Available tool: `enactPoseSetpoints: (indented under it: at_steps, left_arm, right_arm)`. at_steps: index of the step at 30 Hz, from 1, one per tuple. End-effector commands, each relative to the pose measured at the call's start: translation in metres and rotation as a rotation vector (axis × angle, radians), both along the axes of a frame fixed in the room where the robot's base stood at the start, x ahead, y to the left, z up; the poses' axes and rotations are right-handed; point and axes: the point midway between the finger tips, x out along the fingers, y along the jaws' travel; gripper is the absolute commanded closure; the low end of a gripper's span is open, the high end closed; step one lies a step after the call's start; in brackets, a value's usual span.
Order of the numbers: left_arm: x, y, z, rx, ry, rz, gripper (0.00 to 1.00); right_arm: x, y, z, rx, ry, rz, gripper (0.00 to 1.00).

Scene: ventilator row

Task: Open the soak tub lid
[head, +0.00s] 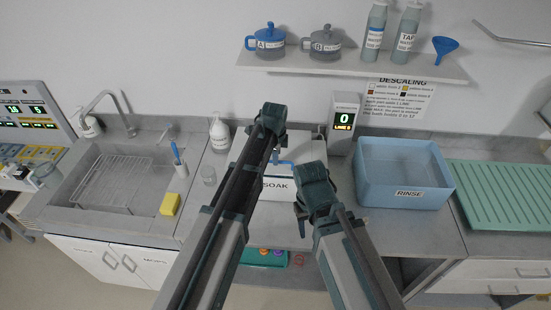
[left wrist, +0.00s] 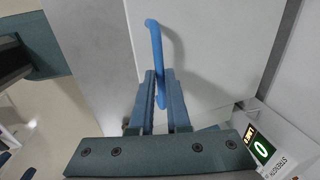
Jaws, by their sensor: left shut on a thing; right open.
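The white soak tub (head: 277,184), labelled SOAK, stands in the middle of the counter, partly hidden behind my arms. Its pale lid (head: 303,148) also fills much of the left wrist view (left wrist: 215,50). The blue lid handle (left wrist: 155,45) runs between the fingers of my left gripper (left wrist: 161,90), which is shut on it. In the head view my left gripper (head: 275,157) is at the handle, mostly hidden by its own arm. I cannot tell whether the lid is raised. My right gripper (head: 301,225) is open and empty in front of the tub's right side.
A display unit (head: 343,122) stands right behind the tub, and a blue RINSE tub (head: 405,193) stands to the right. A shelf (head: 350,68) hangs above.

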Motion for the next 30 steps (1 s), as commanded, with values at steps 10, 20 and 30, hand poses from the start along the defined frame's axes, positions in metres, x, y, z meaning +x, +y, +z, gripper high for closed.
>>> enactPoseSetpoints:
  at_steps: [10,20,30]
  left_arm:
    - [0.032,0.0,0.063,0.0,-0.009,0.001,1.0]
    - [0.074,0.0,0.109,0.001,-0.01,0.001,1.0]
    - [0.088,0.001,0.118,0.001,-0.009,0.001,1.0]
  right_arm:
    - [-0.001,0.0,0.063,-0.001,0.003,0.005,0.5]
    - [-0.001,0.0,0.108,0.0,0.003,-0.015,0.5]
    - [-0.001,0.0,0.118,0.001,0.003,-0.027,0.5]
